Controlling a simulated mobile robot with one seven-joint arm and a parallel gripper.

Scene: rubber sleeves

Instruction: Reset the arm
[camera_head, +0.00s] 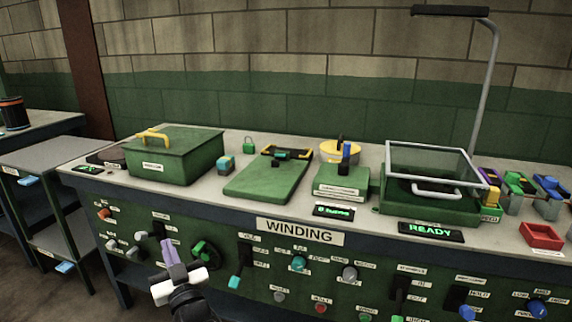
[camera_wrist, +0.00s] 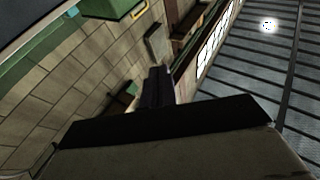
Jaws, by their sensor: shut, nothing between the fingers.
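My gripper (camera_head: 168,249) is low in the head view, in front of the left part of the green control panel (camera_head: 262,278). Its purple fingers are together, point upward and hold nothing. It looks near a green round knob (camera_head: 203,252), but I cannot tell if it touches the panel. In the wrist view the dark fingers (camera_wrist: 157,88) show shut, with the wall (camera_wrist: 85,95) and a striped ceiling (camera_wrist: 262,85) behind them. The wrist view is tilted and shows little of the bench.
The bench (camera_head: 110,180) carries a green lidded box (camera_head: 178,155), a green board (camera_head: 265,182), a clear-lidded station (camera_head: 430,165) and a red tray (camera_head: 541,235). A lamp post (camera_head: 487,80) stands at right. Knobs and switches stick out along the panel. A grey side table (camera_head: 50,157) is left.

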